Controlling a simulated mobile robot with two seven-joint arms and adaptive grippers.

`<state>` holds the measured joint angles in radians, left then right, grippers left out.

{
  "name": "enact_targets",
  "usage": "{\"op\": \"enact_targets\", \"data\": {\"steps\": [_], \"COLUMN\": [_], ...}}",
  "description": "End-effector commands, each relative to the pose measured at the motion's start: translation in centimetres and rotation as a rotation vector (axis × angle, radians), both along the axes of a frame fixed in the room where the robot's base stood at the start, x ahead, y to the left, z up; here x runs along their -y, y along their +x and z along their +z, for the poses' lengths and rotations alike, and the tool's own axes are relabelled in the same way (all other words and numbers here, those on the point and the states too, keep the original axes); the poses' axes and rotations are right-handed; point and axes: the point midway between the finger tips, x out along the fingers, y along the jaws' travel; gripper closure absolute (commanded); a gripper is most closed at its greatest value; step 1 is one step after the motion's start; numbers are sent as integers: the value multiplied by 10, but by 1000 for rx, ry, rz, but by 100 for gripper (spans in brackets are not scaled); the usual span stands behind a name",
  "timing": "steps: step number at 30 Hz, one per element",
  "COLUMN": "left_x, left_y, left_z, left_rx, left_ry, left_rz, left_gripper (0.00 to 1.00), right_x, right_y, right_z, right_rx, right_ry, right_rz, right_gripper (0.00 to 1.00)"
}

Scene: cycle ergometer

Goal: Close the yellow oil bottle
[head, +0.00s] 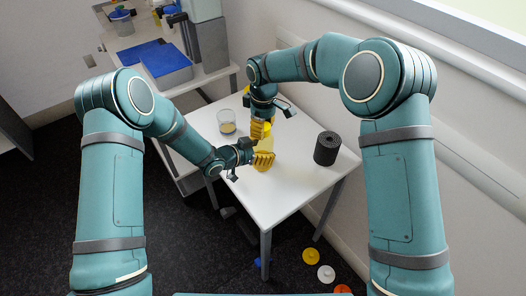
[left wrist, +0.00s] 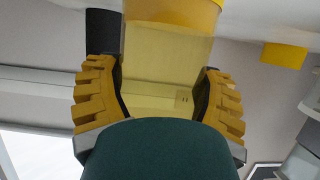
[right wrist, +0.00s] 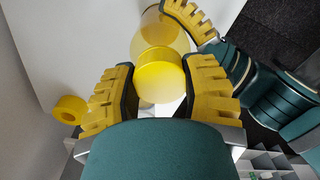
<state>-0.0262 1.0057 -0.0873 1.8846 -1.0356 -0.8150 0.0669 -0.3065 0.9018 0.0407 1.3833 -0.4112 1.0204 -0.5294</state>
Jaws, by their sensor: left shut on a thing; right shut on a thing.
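The yellow oil bottle (left wrist: 165,65) is see-through, with a darker yellow band (left wrist: 200,12) at its base end. In the head view it is mostly hidden between my grippers over the white table. My left gripper (head: 263,161) is closed around the bottle's body, one finger on each side in the left wrist view (left wrist: 160,100). My right gripper (head: 261,129) is above it, shut on the round yellow cap (right wrist: 160,77).
On the white table (head: 283,195), a dark rolled mat (head: 327,148) stands right and a glass (head: 227,122) left. A yellow ring-shaped thing (right wrist: 70,109) is near the wall. Several coloured discs, one yellow (head: 311,256), lie on the floor. The table's front is clear.

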Motion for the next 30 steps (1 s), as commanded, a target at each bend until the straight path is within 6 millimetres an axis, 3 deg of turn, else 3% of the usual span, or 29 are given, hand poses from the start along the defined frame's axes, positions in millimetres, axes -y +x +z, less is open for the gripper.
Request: {"op": "enact_targets", "data": {"steps": [12, 17, 18, 19, 20, 30], "left_x": [0, 1, 1, 1, 1, 0], "left_y": [0, 0, 0, 0, 0, 0], "left_z": [0, 1, 1, 1, 1, 1], "left_rx": [1, 1, 1, 1, 1, 1], "left_ry": [0, 0, 0, 0, 0, 0], "left_rz": [-1, -1, -1, -1, -1, 0], "left_gripper": [100, 100, 100, 100, 100, 100], "right_x": [-1, 0, 0, 0, 0, 0], "right_y": [0, 0, 0, 0, 0, 0], "right_z": [0, -1, -1, -1, -1, 1], "right_rx": [-9, -11, -11, -11, -11, -10], "right_ry": [-9, -8, -8, -8, -8, -7], "right_rz": [-830, -842, -841, -841, -841, -839], "right_gripper": [98, 98, 42, 31, 26, 26]}}
